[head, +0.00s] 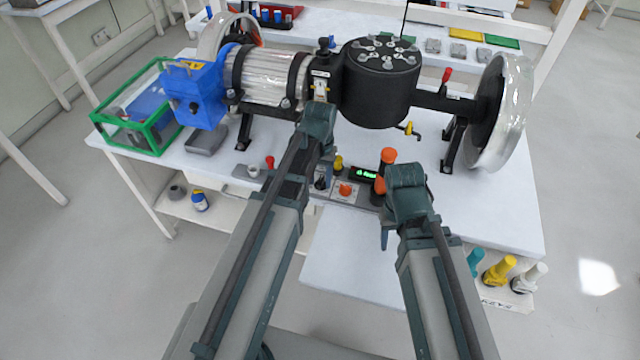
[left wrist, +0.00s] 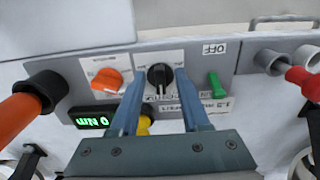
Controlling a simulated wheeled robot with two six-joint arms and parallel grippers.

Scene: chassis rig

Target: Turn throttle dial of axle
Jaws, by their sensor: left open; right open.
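The axle rig lies across the table, with a black round housing (head: 380,85), a ribbed silver cylinder (head: 270,76) and a blue end unit (head: 197,90). A control panel stands in front of it. Its black dial (left wrist: 160,76) has a pale pointer mark and also shows in the head view (head: 322,182). My left gripper (left wrist: 152,100) is open, its fingers on either side of the black dial; contact cannot be told. In the head view my left wrist hides the fingers. My right gripper (head: 395,215) is open and apart from the panel's dials.
The panel carries an orange knob (left wrist: 107,80), a green lever (left wrist: 217,85) and a lit green display (left wrist: 92,121). An orange-topped post (head: 388,157) stands near my right wrist. A green-framed box (head: 140,105) sits at left. The table's right front is clear.

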